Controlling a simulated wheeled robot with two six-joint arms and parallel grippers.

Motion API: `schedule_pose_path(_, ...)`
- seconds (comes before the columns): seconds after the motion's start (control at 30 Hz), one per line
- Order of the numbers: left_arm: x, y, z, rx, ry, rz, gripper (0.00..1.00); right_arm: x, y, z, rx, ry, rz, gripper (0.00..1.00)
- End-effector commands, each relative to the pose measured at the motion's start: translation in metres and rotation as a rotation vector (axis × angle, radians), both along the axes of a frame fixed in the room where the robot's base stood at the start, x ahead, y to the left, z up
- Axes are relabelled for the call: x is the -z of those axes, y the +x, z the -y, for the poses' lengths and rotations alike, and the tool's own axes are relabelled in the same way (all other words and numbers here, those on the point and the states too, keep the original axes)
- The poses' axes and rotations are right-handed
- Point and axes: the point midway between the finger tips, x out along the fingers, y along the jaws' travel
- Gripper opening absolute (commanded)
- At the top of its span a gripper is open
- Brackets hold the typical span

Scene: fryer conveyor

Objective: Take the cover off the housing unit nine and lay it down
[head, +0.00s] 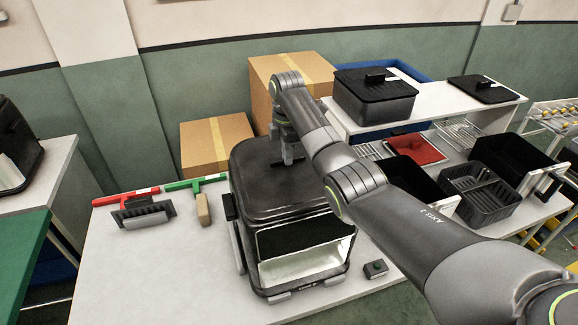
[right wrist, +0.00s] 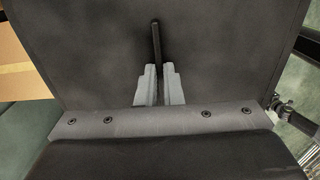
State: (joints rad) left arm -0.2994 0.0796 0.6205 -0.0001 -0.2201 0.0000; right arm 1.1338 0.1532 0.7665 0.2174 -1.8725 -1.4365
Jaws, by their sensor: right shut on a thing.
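The housing unit (head: 322,275) is a dark boxy fryer on the white table, with an opening at its lower front. Its black cover (head: 260,198) lies on top and looks seated; I see no gap beneath it. My right gripper (head: 288,161) is over the back part of the cover, shut on its handle. In the right wrist view the two grey fingers (right wrist: 160,84) close around a thin dark bar, the handle (right wrist: 156,42), above the dark cover surface (right wrist: 215,55). A unit number is not legible. My left gripper is not in view.
Cardboard boxes (head: 217,145) stand behind. A shelf at right holds a lidded black bin (head: 373,100), with trays below. The table's front left is clear.

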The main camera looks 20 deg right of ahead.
Motion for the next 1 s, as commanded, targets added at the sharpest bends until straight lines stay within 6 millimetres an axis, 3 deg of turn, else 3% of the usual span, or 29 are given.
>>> schedule_pose_path(1.0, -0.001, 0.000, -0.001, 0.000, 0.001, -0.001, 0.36, -0.058, 0.000, 0.000, 0.000, 0.000, 0.001, 0.00)
